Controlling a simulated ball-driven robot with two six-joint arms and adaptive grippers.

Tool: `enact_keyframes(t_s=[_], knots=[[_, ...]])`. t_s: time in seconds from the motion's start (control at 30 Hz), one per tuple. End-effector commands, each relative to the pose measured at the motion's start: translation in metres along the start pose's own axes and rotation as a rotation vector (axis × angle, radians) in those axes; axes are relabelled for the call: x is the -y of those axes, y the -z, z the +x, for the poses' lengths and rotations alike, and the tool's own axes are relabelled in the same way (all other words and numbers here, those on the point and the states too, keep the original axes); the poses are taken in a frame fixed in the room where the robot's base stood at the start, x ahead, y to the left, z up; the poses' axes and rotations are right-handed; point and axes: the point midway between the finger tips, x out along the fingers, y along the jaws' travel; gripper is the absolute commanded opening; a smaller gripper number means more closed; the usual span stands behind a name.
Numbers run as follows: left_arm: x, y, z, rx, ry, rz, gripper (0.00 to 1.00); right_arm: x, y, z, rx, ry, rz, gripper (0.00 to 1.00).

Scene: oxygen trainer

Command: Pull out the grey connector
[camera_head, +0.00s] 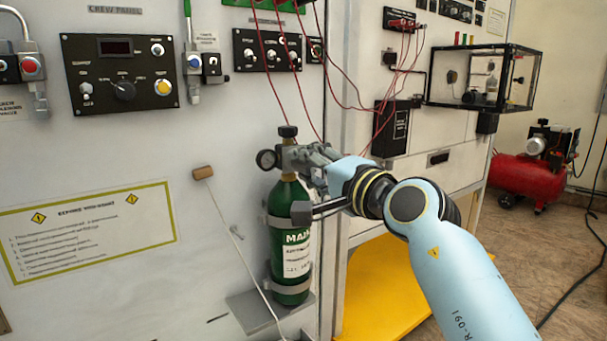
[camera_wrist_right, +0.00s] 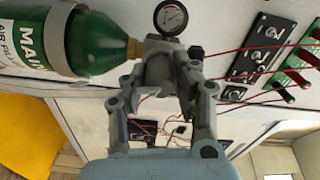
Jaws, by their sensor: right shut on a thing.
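The green oxygen bottle (camera_head: 290,229) stands upright in brackets against the white panel, with a black knob and a round gauge (camera_head: 266,160) at its top. A grey connector (camera_head: 291,156) sits at the bottle's valve, beside the gauge. My right gripper (camera_head: 312,158) reaches it from the right and is shut on it. In the right wrist view, the grey connector (camera_wrist_right: 160,67) lies between the two fingers of the right gripper (camera_wrist_right: 162,82), close to the brass neck. The fingers partly hide it. My left gripper is not in view.
Red wires (camera_head: 297,90) hang from the upper panel close behind the bottle top. A black box (camera_head: 391,128) and a clear case (camera_head: 483,78) are at right, with a red compressor (camera_head: 526,178) beyond.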

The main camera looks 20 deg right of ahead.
Motion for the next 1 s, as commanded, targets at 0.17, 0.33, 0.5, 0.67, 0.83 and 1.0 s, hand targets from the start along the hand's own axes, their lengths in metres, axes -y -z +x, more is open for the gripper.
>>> enact_keyframes(t_s=[0.17, 0.33, 0.5, 0.67, 0.83, 1.0], knots=[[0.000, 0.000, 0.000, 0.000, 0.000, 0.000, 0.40, 0.002, 0.000, 0.000, -0.001, 0.001, -0.012, 0.00], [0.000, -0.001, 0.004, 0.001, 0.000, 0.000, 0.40, 0.000, 0.000, 0.000, -0.001, 0.002, -0.036, 0.00], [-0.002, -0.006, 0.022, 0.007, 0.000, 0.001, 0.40, -0.003, -0.001, 0.000, -0.001, 0.001, -0.206, 0.00], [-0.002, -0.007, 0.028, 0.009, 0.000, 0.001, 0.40, 0.000, 0.000, 0.000, -0.001, 0.001, -0.305, 0.00], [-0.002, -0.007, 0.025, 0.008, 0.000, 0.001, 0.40, 0.002, 0.001, -0.001, -0.001, 0.001, -0.308, 0.00], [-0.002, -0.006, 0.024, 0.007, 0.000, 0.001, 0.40, 0.002, 0.001, -0.008, -0.001, 0.001, -0.307, 0.00]])
